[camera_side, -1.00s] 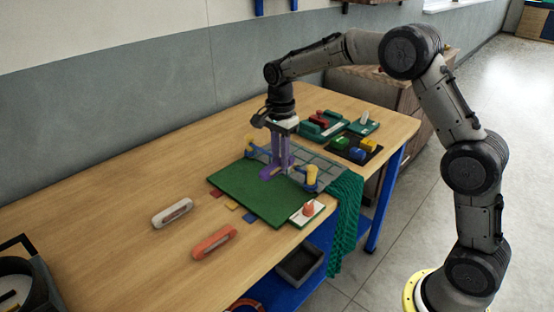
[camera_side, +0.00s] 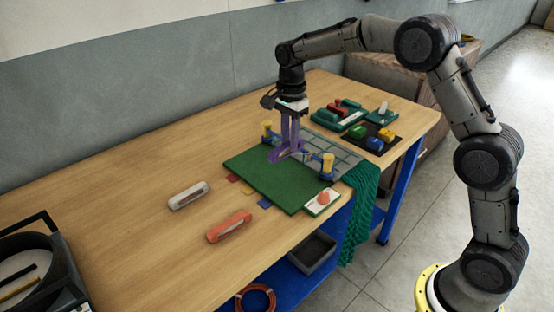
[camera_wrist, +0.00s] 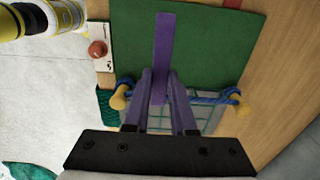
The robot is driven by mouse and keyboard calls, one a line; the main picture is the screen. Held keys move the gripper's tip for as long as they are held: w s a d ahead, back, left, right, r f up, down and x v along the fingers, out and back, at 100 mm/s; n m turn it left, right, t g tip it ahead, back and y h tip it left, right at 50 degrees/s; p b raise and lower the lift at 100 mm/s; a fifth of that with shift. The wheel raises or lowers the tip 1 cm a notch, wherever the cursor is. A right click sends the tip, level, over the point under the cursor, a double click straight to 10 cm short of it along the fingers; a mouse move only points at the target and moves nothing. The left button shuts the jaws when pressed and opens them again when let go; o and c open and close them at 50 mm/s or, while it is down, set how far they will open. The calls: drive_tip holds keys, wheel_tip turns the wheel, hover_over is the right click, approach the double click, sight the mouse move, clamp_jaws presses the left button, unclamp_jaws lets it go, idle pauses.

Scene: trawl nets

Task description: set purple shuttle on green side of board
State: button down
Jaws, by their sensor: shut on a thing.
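A long, flat purple shuttle (camera_side: 281,155) is held in my gripper (camera_side: 290,146). In the wrist view the shuttle (camera_wrist: 164,40) runs up between the fingertips (camera_wrist: 161,76), with its far end over the green side of the board (camera_wrist: 215,45). The green board (camera_side: 262,182) lies on the table, with a grid net (camera_side: 336,155) along its back edge. The fingers point down near that edge, between two yellow posts. I cannot tell whether the shuttle touches the board.
Yellow posts (camera_side: 267,131) (camera_side: 327,163) with blue cord stand by the net. A red knob on a white plate (camera_side: 323,199) sits at the board's front corner. Green netting (camera_side: 360,205) hangs off the table. White (camera_side: 188,196) and orange (camera_side: 229,227) shuttles lie left on clear wood.

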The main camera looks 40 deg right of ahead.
drive_tip(key=w+f, duration=0.4)
drive_tip(key=f, duration=0.1)
drive_tip(key=shift+w+d+f, duration=0.1)
drive_tip(key=shift+w+f, duration=0.2)
drive_tip(key=shift+f, duration=0.05)
drive_tip(key=shift+w+f, duration=0.1)
drive_tip(key=shift+f, duration=1.5)
drive_tip(key=shift+f, duration=0.2)
drive_tip(key=c, duration=0.7)
unclamp_jaws()
drive_tip(key=shift+c, duration=0.2)
drive_tip(key=shift+r, duration=0.1)
